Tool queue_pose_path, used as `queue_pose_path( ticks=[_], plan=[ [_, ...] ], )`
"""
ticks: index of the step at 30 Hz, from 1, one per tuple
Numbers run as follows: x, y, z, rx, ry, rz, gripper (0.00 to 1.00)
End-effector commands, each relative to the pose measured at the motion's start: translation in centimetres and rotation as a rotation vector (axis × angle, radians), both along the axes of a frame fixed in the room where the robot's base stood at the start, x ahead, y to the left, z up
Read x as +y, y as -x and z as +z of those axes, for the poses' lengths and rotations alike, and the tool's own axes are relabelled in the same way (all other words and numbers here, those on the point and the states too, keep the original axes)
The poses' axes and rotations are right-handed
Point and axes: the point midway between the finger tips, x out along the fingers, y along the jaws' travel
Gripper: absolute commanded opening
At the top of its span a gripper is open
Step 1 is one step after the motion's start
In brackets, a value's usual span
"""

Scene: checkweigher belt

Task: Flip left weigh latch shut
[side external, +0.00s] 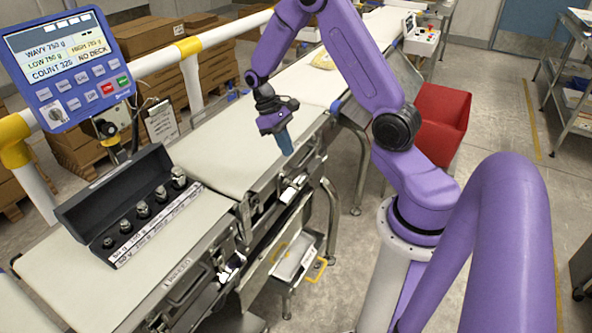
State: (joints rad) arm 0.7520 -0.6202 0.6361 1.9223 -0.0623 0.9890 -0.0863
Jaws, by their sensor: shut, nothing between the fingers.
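My gripper (285,143) has blue fingers, closed together and pointing down. It hangs above the near edge of the middle belt section, with nothing held. Dark and metal latch hardware (283,188) runs along the side of the conveyor frame below and near the fingers. More handle-like hardware (186,284) is on the side of the nearer section labelled WEIGHED. The parts are small here, so I cannot tell which is the left weigh latch or whether it is open. I cannot tell whether the fingers touch the frame.
An open black case of test weights (130,205) sits on the nearer belt (60,268). A blue display (68,68) stands at upper left beside a yellow and white rail (190,72). A red bin (440,122) stands behind my arm. The middle belt (215,150) is mostly clear.

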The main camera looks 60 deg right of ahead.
Motion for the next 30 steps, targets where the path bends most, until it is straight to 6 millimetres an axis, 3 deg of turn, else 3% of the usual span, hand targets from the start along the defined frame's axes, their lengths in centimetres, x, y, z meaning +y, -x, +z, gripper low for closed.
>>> queue_pose_path(
  ticks=[6,13,30],
  plan=[
    [0.0,1.8,-3.8,0.005,0.000,0.001,0.00],
    [0.0,2.9,-6.5,0.002,0.000,0.000,0.00],
    [0.0,3.2,-7.4,-0.002,0.000,0.000,0.00]
  ],
)
